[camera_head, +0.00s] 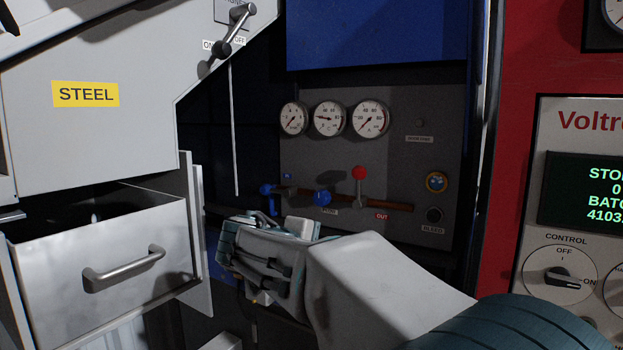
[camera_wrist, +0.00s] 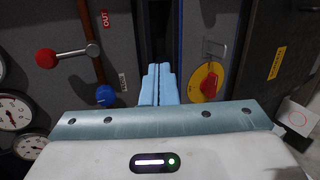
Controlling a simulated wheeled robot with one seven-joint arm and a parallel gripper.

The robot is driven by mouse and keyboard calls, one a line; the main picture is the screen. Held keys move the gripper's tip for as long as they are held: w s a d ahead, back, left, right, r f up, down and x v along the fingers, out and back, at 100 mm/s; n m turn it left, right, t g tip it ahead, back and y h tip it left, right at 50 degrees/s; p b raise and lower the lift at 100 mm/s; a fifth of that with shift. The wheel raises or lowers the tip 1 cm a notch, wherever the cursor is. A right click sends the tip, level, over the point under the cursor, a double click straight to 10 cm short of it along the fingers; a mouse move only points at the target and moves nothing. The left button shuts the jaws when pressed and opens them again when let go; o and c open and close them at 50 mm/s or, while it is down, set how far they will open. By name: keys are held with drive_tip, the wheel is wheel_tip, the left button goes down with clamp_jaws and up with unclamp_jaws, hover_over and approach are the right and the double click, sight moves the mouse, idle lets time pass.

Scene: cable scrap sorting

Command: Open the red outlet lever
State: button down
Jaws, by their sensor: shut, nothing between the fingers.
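The red outlet lever (camera_head: 359,174) has a red ball on a short grey arm. In the head view it stands upright from a brown pipe, across it, by the OUT label (camera_head: 382,216). In the wrist view the lever (camera_wrist: 48,58) is at the upper left, its arm pointing left from the pipe. My gripper (camera_wrist: 158,70) is shut and empty. Its pale blue fingers point at a dark gap beside the panel, to the right of the lever and not touching it. In the head view my wrist is below and left of the lever; the fingertips are hard to make out there.
Blue-knobbed valves (camera_head: 322,198) sit left of the lever on the pipe. Gauges (camera_head: 330,118) are above. A red-and-yellow rotary switch (camera_wrist: 208,82) is right of my fingers in the wrist view. A steel drawer (camera_head: 105,275) stands open at left.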

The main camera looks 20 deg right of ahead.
drive_tip(key=w+a+r+n+t+h, duration=0.1)
drive_tip(key=w+r+h, duration=0.1)
drive_tip(key=r, duration=0.3)
drive_tip(key=w+a+r+t+h, duration=0.1)
drive_tip(key=w+r+t+h, duration=0.1)
drive_tip(key=w+r, duration=0.3)
drive_tip(key=shift+a+r+n+p, duration=0.35)
drive_tip(key=shift+r+n, duration=0.05)
drive_tip(key=shift+r, duration=0.35)
drive_tip(key=shift+w, duration=0.1)
drive_tip(key=w+d+p, duration=0.3)
drive_tip(key=d+p, duration=0.1)
drive_tip(key=d, duration=0.7)
drive_tip(key=shift+d+r+p, duration=0.15)
drive_tip(key=shift+r+p, duration=0.2)
drive_tip(key=shift+r, duration=0.05)
drive_tip(key=shift+b, duration=0.3)
drive_tip(key=shift+b, duration=0.3)
